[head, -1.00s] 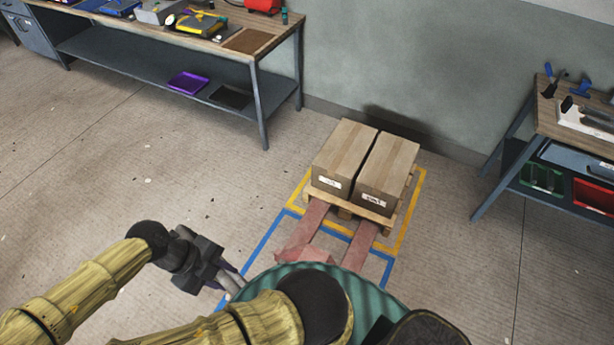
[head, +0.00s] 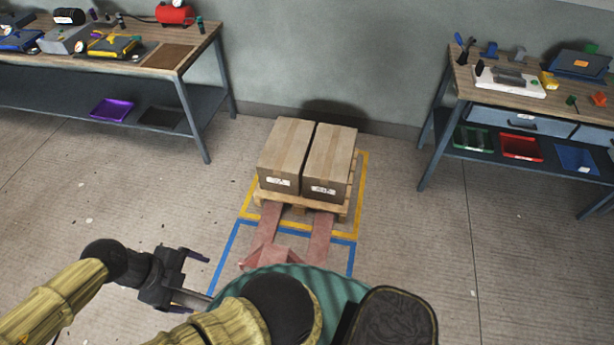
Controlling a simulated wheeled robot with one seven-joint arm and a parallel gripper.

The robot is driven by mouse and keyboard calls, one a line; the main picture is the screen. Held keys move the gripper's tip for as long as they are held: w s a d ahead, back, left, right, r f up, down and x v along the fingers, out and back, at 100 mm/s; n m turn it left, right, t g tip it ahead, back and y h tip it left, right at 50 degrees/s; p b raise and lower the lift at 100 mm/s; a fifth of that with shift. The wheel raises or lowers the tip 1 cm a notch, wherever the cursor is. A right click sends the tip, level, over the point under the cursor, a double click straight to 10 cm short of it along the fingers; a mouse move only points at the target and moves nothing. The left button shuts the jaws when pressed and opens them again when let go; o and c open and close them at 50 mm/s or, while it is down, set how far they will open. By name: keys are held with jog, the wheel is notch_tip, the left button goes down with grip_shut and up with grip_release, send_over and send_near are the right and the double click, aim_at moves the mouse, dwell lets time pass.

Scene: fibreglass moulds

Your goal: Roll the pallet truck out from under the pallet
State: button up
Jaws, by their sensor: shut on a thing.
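The red pallet truck (head: 269,257) shows its two forks, running forward under the wooden pallet (head: 343,210). Long stretches of both forks are bare in front of the pallet; their tips are hidden beneath it. The pallet carries two cardboard boxes, one on the left (head: 287,150) and one on the right (head: 330,160). My gripper (head: 188,277) is left of the truck, with its jaws on a grey bar (head: 190,293) that looks like the truck's handle. My own body hides the rear of the truck and where the bar joins it.
The pallet stands within a yellow floor outline (head: 359,185), and a blue outline (head: 226,253) surrounds the truck's floor area. A workbench (head: 196,122) stands at the left and another (head: 437,130) at the right. The wall is close behind the pallet. Floor on both sides is clear.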

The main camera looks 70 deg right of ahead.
jog(key=shift+w+d+r, duration=0.1)
jog(key=shift+d, duration=0.3)
jog(key=shift+c, duration=0.8)
jog(key=shift+a, duration=0.2)
jog(key=shift+c, duration=0.7)
jog(key=shift+o, duration=0.2)
jog(key=shift+w, duration=0.1)
jog(key=shift+w+r, duration=0.1)
jog(key=shift+r, duration=0.15)
jog(key=v, duration=1.1)
jog(key=shift+a+r, duration=0.1)
jog(key=shift+a, duration=0.35)
jog(key=shift+c, duration=0.2)
